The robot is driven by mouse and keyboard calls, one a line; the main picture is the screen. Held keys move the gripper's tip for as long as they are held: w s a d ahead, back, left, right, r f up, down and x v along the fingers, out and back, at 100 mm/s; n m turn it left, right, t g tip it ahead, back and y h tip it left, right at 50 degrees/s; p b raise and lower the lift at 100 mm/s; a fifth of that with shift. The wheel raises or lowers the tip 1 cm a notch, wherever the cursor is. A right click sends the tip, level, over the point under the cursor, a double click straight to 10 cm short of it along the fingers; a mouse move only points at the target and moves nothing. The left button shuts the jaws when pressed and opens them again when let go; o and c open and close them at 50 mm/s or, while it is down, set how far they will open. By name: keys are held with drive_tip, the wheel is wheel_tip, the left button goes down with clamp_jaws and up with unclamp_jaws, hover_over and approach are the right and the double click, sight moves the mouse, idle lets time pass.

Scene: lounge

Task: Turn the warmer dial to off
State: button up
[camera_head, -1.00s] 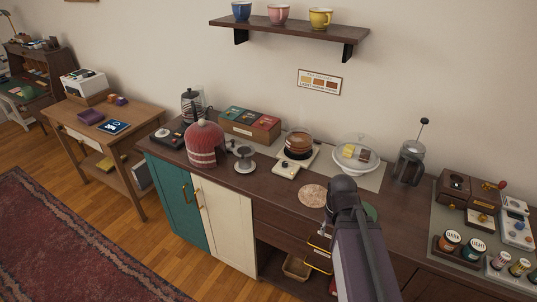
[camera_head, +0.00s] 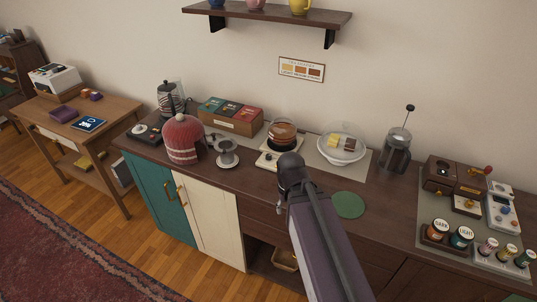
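A cream warmer (camera_head: 267,159) stands on a pale mat at the back middle of the counter. A round glass pot with brown contents (camera_head: 282,133) sits on it. Its front part carries a small knob-like detail, too small to read its setting. My arm reaches up from the bottom of the view, and its dark rounded joint is just right of and in front of the warmer.
A red-knit-covered pot (camera_head: 184,140) and a metal dripper (camera_head: 227,153) stand left of the warmer. A glass-domed cake stand (camera_head: 342,146) and French press (camera_head: 396,152) stand right. A green round mat (camera_head: 348,205) lies beside my arm. A tea box (camera_head: 232,117) stands behind.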

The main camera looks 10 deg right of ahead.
drive_tip(key=shift+o, duration=0.6)
wheel_tip(320, 180, up, 11)
drive_tip(key=m+p, duration=1.1)
drive_tip(key=m, duration=0.4)
hover_over(269, 155)
drive_tip(key=shift+s+r, duration=0.1)
wheel_tip(269, 155, down, 14)
drive_tip(key=b, duration=1.3)
drive_tip(key=shift+a+r+b, duration=0.1)
drive_tip(key=shift+b, duration=0.2)
